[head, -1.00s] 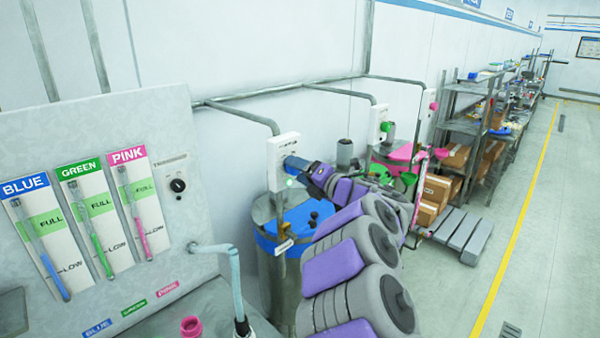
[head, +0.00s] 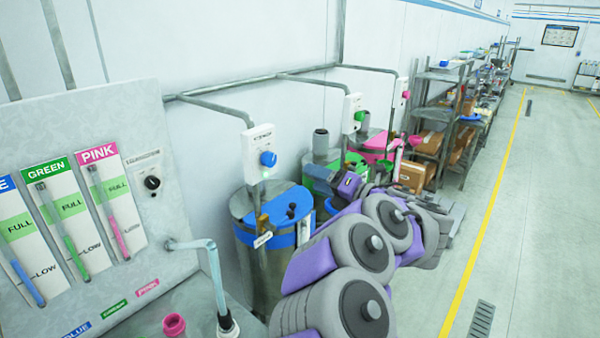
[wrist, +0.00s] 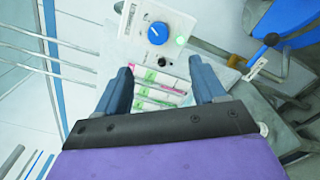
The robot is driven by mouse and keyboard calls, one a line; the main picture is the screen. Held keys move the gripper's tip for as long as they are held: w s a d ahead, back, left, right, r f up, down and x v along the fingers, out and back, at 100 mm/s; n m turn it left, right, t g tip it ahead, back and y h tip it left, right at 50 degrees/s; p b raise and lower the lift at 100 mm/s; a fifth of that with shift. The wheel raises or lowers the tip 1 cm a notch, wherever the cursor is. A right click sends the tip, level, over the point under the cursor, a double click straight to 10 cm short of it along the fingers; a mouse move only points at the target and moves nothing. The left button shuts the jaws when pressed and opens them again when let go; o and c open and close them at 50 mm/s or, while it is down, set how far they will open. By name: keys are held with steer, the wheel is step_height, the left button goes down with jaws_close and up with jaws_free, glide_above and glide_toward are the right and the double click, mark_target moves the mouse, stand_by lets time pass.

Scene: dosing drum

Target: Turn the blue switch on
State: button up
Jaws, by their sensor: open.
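The blue switch is a round blue knob (head: 268,159) on a white wall box (head: 258,150) above the blue-lidded drum (head: 270,235). In the wrist view the knob (wrist: 158,33) is uncovered, with a small white mark on its face. A green light (wrist: 181,41) glows beside it. My gripper (wrist: 160,72) is open and empty. Its two blue-grey fingers are apart and clear of the knob, which lies beyond the fingertips. In the head view my gripper is to the right of the switch box, its fingers hard to make out.
Similar boxes with a green knob (head: 360,116) and a pink knob (head: 406,95) stand farther along the wall above their drums. A gauge panel (head: 153,225) with a hose is at the left. Shelves (head: 445,95) stand farther back. The floor (head: 530,210) at the right is open.

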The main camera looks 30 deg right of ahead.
steer(key=shift+v, duration=1.7)
steer(key=shift+w, duration=0.1)
